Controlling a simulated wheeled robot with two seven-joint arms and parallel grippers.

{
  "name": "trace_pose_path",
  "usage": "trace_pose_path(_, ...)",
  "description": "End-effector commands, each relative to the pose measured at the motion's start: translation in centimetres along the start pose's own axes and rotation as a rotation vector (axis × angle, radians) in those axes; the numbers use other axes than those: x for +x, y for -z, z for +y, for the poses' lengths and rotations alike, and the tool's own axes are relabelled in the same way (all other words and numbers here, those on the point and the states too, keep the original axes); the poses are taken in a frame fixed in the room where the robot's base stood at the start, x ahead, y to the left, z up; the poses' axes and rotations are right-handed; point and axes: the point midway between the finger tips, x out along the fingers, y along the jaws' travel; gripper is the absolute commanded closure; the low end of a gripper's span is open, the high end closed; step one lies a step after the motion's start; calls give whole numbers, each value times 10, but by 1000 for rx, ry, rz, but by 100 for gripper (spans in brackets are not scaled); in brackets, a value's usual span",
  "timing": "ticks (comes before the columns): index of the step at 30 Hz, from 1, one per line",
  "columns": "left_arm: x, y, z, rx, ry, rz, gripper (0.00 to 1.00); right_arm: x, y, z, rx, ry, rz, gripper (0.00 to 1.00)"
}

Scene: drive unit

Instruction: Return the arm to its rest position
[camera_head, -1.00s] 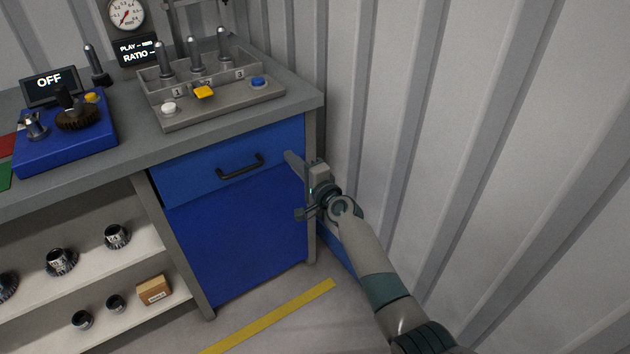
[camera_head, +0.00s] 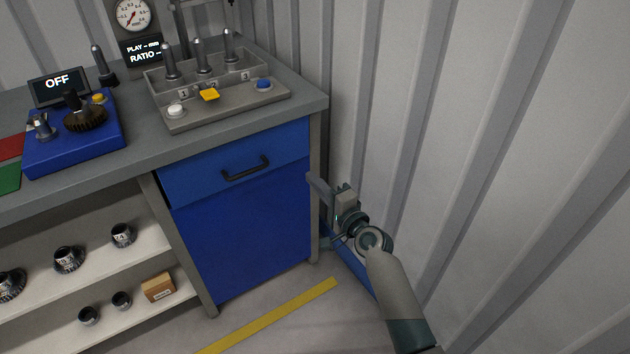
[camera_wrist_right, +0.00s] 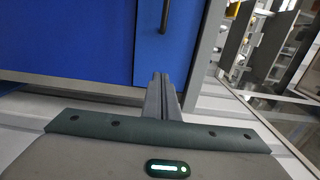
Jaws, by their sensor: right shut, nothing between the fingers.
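My right gripper (camera_head: 316,186) is beside the right end of the workbench, in front of the ribbed wall. My right arm (camera_head: 400,290) comes up to it from the lower right. In the right wrist view the two fingers (camera_wrist_right: 162,98) lie together, shut and empty, with the blue cabinet front beyond them. My left gripper and arm are not in view.
The workbench (camera_head: 240,118) has a blue cabinet (camera_head: 250,220) with a closed drawer (camera_head: 225,172). The ribbed wall (camera_head: 480,120) stands close on the right. Open shelves (camera_head: 150,240) with gears are at lower left. A yellow line (camera_head: 270,315) marks the clear floor.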

Motion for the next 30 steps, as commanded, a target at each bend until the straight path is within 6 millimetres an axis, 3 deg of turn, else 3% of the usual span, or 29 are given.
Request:
trace_pose_path(12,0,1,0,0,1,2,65,0,0,1,-1,-1,1,100)
trace_pose_path(17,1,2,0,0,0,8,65,-6,1,15,-28,-29,8,100)
trace_pose_path(20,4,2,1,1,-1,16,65,-17,1,40,-75,-77,19,100)
trace_pose_path(23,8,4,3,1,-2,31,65,-36,1,78,-149,-152,29,100)
trace_pose_path(26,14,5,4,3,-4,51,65,-65,-1,125,-248,-250,32,100)
trace_pose_path(30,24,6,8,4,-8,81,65,-118,-7,195,-406,-405,13,100)
